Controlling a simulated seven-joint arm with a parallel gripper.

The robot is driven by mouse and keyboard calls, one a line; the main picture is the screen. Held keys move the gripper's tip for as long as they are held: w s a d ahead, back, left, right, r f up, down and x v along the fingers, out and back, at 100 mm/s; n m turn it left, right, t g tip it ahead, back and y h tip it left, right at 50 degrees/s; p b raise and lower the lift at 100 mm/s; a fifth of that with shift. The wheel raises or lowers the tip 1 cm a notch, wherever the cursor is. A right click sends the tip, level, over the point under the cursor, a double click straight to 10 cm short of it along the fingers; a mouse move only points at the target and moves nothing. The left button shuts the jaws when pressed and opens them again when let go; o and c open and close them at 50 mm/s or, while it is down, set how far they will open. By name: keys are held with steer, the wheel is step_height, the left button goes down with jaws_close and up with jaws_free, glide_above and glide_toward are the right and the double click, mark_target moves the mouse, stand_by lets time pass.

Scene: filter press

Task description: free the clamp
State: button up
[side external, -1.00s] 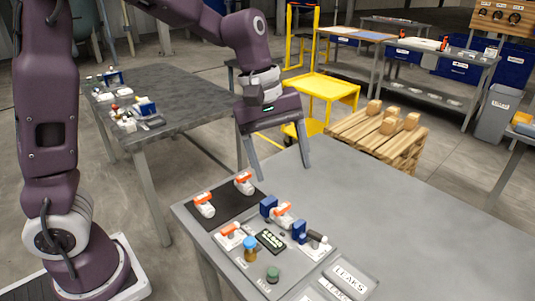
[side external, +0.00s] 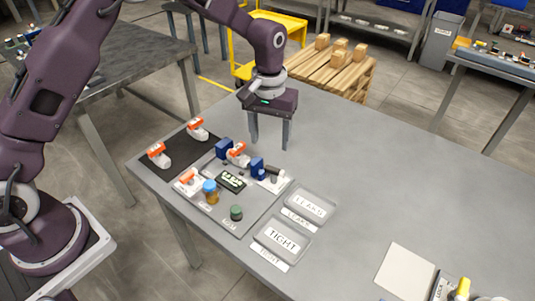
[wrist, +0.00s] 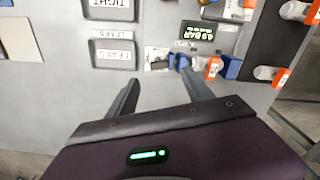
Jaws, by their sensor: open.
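The clamp has two blue jaws (side external: 257,168) on a grey panel, with a dark handle (side external: 273,171) at its right end. A white filter with an orange cap (side external: 238,154) sits between the jaws. Whether it is pressed tight I cannot tell. In the wrist view the jaws (wrist: 232,66) and the filter (wrist: 213,68) are right of centre, with the clamp's handle end (wrist: 158,65) to their left. My gripper (side external: 270,145) is open and empty, pointing down behind the clamp and apart from it. Its spread fingers also show in the wrist view (wrist: 162,84).
A dark mat (side external: 176,150) holds two orange-capped filters (side external: 159,155). LEAKS (side external: 331,205) and TIGHT (side external: 263,250) trays lie nearby.

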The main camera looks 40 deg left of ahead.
mark_target(274, 169)
steer(key=shift+m, duration=0.4)
steer(key=f, duration=0.7)
steer(key=w+f, duration=0.1)
steer(key=f, duration=0.2)
steer(key=shift+d+f, duration=0.2)
steer(key=shift+d, duration=0.1)
steer(key=shift+c, duration=0.2)
